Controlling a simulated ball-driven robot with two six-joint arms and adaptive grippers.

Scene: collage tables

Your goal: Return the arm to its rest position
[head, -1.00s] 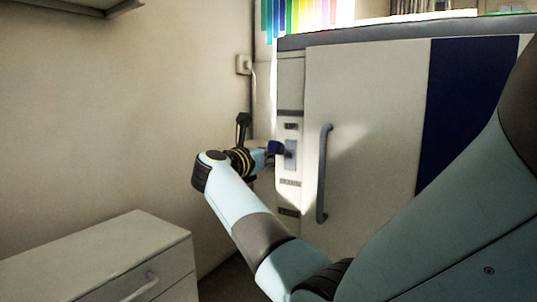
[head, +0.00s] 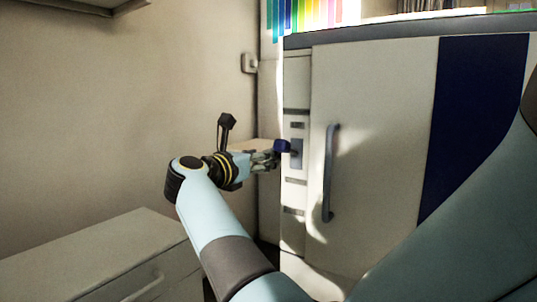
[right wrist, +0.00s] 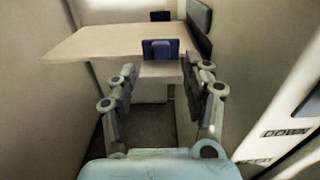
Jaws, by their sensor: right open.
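My right arm comes in from the right in the head view and bends at a dark joint on the left. Its gripper (head: 272,158) is at the left side of a tall cabinet's control panel (head: 296,150). In the right wrist view the two grey fingers (right wrist: 163,88) are spread apart with nothing between them. A blue block-like piece (head: 282,146) juts from the panel area close to the fingertips. A blue piece also shows beyond the fingers in the right wrist view (right wrist: 160,50). Whether the gripper touches it is unclear. My left gripper is out of view.
The white cabinet (head: 385,120) has a grey vertical handle (head: 329,172) and a dark blue stripe. A low drawer unit (head: 110,240) stands at lower left. A pale table top (right wrist: 105,42) lies ahead of the wrist. A wall fills the left side.

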